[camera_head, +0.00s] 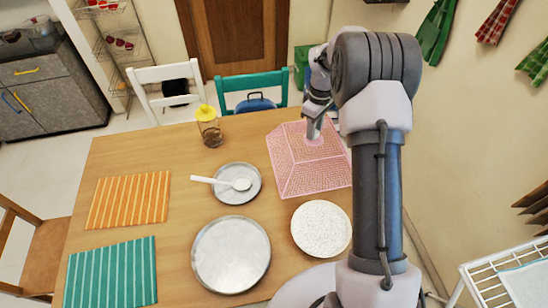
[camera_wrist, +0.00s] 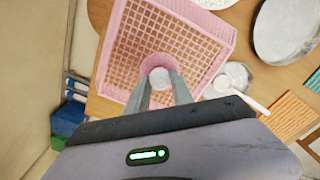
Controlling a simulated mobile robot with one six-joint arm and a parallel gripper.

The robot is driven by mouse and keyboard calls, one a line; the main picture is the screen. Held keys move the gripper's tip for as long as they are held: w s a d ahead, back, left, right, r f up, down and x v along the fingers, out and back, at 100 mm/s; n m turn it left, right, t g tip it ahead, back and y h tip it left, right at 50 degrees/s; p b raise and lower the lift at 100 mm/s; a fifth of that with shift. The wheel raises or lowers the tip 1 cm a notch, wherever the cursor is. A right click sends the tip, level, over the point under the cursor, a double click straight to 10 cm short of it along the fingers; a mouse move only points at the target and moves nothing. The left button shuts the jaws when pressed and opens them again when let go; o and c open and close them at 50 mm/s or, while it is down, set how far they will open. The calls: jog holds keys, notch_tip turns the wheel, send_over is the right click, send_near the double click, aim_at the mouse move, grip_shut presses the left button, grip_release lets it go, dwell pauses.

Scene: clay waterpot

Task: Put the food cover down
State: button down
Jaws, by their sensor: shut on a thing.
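The food cover (camera_head: 308,174) is a pink, tapered mesh cover with a square base, at the back right of the wooden table. In the wrist view the food cover (camera_wrist: 198,48) shows from above, with a round pink knob at its centre. My gripper (camera_head: 314,137) is over the top of the cover, and in the wrist view its two fingers (camera_wrist: 160,80) are closed around the knob. The cover looks level. I cannot tell whether its base touches the table, and nothing clear shows under it.
On the table (camera_head: 160,160) are a speckled white plate (camera_head: 321,229), a large metal plate (camera_head: 231,254), a small plate (camera_head: 240,194) with a white spoon, a yellow-lidded jar (camera_head: 209,127), an orange mat (camera_head: 129,200) and a teal mat (camera_head: 112,273). The back left tabletop is bare.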

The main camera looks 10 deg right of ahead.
notch_tip(320, 180, down, 9)
jog(key=shift+d+f+b, duration=0.1)
jog(key=shift+b, duration=0.95)
jog(key=shift+f, duration=0.15)
jog(key=c, duration=1.1)
grip_release()
